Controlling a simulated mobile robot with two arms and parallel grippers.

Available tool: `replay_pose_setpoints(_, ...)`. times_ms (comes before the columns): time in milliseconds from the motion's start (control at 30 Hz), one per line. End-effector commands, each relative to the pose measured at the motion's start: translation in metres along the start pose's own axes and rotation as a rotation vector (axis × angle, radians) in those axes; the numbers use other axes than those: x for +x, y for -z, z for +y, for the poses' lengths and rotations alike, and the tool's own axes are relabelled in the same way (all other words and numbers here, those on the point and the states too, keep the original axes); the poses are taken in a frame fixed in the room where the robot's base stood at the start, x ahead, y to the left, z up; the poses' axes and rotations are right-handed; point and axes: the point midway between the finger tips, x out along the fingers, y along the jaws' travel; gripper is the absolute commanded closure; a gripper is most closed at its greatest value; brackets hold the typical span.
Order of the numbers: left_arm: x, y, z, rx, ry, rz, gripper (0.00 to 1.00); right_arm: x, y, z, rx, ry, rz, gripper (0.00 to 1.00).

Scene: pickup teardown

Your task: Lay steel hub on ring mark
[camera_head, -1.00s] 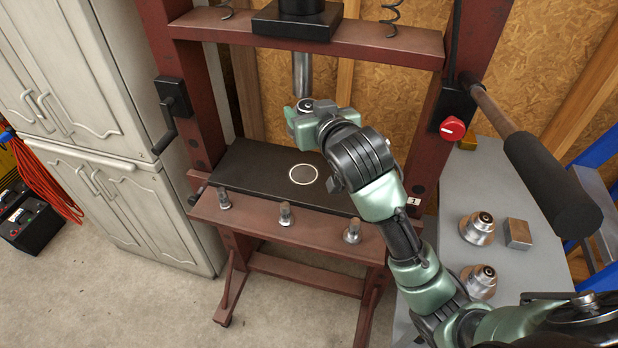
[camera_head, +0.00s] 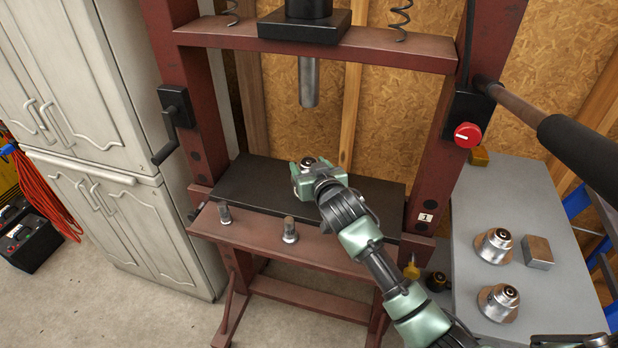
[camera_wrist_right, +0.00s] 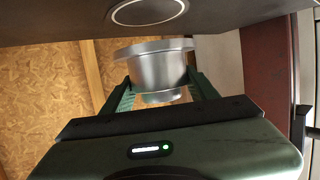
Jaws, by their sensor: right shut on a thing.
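My right gripper (camera_head: 303,178) is shut on a steel hub (camera_head: 307,162), whose top shows between the fingers in the head view. In the wrist view the hub (camera_wrist_right: 157,68) sits between both fingers, its wide flange facing the dark press plate (camera_wrist_right: 225,14). The pale ring mark (camera_wrist_right: 148,11) shows on that plate, close to the flange, with a visible gap between them. In the head view the gripper and hub are over the black press plate (camera_head: 245,180) and hide the ring mark. My left gripper is not in view.
The press ram (camera_head: 309,82) hangs above and behind the gripper. At right, a grey side table (camera_head: 520,190) holds two more hubs (camera_head: 494,246) (camera_head: 498,302) and a metal block (camera_head: 537,252). A red knob (camera_head: 467,135) is on the right post.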

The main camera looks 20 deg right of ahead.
Motion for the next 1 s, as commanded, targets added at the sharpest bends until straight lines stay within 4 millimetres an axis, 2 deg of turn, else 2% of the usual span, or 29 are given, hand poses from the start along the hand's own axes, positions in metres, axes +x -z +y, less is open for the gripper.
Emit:
replay_pose_setpoints(233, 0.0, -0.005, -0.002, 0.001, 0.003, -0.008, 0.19, 0.009, -0.026, -0.001, 0.0, 0.002, 0.005, 1.0)
replay_pose_setpoints(700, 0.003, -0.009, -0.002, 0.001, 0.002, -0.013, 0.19, 0.011, -0.034, -0.001, 0.0, 0.002, 0.007, 1.0)
replay_pose_setpoints(733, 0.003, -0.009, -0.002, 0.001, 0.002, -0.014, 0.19, 0.011, -0.038, 0.0, 0.0, 0.0, -0.003, 0.36)
replay_pose_setpoints(800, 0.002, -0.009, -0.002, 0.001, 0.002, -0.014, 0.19, 0.011, -0.037, 0.0, 0.0, 0.0, -0.003, 0.19)
replay_pose_setpoints(1000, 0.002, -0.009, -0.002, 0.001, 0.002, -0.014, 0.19, 0.011, -0.037, 0.0, -0.001, 0.0, -0.003, 0.19)
